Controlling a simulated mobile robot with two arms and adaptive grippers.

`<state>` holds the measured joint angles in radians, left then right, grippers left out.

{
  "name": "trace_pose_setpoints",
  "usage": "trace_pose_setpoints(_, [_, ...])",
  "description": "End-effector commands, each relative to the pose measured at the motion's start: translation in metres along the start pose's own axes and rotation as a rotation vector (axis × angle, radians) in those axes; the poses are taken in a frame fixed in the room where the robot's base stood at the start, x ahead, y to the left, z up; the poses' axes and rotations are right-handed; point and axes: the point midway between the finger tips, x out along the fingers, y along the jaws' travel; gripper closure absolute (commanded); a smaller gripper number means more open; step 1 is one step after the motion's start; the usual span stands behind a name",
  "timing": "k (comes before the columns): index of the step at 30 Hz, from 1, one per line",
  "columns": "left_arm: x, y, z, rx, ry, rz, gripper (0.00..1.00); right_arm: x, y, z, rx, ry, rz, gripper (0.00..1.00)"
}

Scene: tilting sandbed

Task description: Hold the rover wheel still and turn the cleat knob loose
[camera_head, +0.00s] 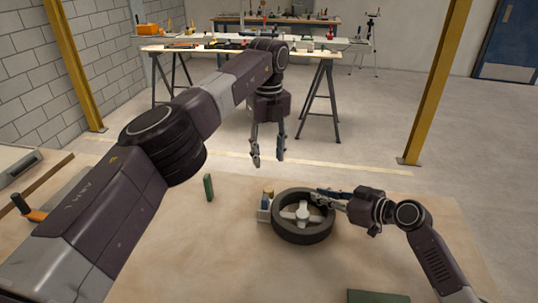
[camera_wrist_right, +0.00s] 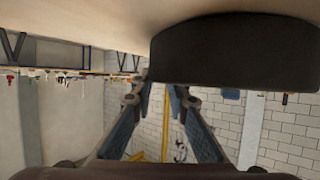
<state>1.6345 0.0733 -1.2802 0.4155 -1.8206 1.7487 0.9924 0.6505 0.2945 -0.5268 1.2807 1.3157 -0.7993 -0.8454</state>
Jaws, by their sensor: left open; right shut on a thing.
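The rover wheel (camera_head: 277,229) lies flat on the table, a dark tyre with a pale spoked hub (camera_head: 302,214). It also shows as a dark shape in the right wrist view (camera_wrist_right: 235,52). My right gripper (camera_head: 318,194) reaches in from the right and is shut on the wheel's far rim; its fingers (camera_wrist_right: 163,88) partly hide that rim. My left gripper (camera_head: 268,163) hangs open and empty, fingers down, behind and left of the wheel, apart from it. I cannot make out the cleat knob for certain.
A small pale block (camera_head: 264,210) with blue and tan parts stands at the wheel's left side. A green upright block (camera_head: 208,187) stands further left. A green flat piece (camera_head: 378,296) lies at the front. An orange-handled tool (camera_head: 30,209) lies far left. The table's (camera_head: 215,240) middle left is clear.

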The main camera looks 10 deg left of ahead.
Motion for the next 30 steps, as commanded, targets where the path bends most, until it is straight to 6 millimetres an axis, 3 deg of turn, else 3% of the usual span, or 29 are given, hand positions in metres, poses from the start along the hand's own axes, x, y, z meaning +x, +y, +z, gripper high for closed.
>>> trace_pose_setpoints(2, [0.001, 0.0, 0.0, 0.0, 0.0, 0.0, 0.6, 0.001, -0.002, 0.005, 0.001, -0.009, -0.004, 1.0])
trace_pose_setpoints(3, [0.001, 0.0, 0.0, 0.0, 0.0, 0.0, 0.6, 0.001, -0.002, 0.005, 0.0, -0.009, -0.004, 0.81])
trace_pose_setpoints(8, [0.001, 0.0, 0.0, 0.0, 0.0, 0.0, 0.6, 0.001, -0.001, 0.004, 0.001, -0.007, -0.003, 0.65])
trace_pose_setpoints(20, [0.001, 0.0, 0.0, 0.0, 0.0, 0.0, 0.6, -0.009, 0.001, 0.002, -0.001, -0.002, 0.001, 0.65])
trace_pose_setpoints(30, [0.001, 0.0, 0.0, 0.0, 0.0, 0.0, 0.6, -0.076, 0.001, 0.004, -0.001, -0.006, 0.001, 0.65])
